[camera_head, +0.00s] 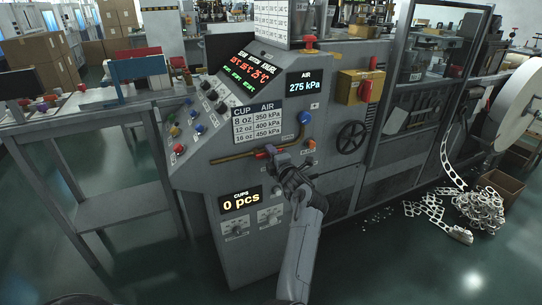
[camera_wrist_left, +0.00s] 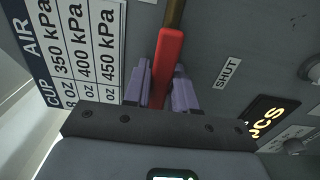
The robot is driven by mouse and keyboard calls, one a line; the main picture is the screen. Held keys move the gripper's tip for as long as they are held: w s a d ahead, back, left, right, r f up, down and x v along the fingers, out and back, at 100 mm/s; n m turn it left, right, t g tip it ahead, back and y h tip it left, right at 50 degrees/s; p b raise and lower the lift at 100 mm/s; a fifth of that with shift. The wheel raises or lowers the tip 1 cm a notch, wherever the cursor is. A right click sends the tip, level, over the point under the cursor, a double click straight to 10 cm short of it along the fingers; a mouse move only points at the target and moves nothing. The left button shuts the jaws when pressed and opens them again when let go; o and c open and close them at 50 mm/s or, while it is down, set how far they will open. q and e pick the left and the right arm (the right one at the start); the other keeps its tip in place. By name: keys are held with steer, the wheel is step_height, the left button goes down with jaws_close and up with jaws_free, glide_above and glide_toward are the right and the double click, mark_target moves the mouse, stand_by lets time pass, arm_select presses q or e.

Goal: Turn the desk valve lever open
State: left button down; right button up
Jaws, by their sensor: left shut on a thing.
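The desk valve lever has a red handle (camera_head: 263,154) on the sloped front of the grey desk. In the left wrist view the red handle (camera_wrist_left: 168,60) runs between two purple-grey fingers, with a brass-coloured piece above it. My left gripper (camera_head: 273,152) reaches up from below and is shut on this handle; its fingertips (camera_wrist_left: 165,85) sit on either side of the red part. A SHUT label (camera_wrist_left: 227,72) is on the panel to the right of the handle. The lever's pivot is hard to make out. My right gripper is not in view.
A brass pipe (camera_head: 232,157) runs along the panel beside the lever. A blue knob (camera_head: 304,117) and a black handwheel (camera_head: 351,138) are to its right. The AIR display (camera_head: 305,85) reads 275 kPa, and the CUPS display (camera_head: 240,200) reads 0 pcs.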

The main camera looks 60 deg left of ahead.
arm_select(q)
steer(key=c, duration=1)
jaws_free()
steer(key=shift+a, duration=0.1)
steer(key=s+d+p, duration=0.1)
steer(key=d+p, duration=0.2)
steer(key=d, duration=0.8)
steer(key=shift+a, duration=0.1)
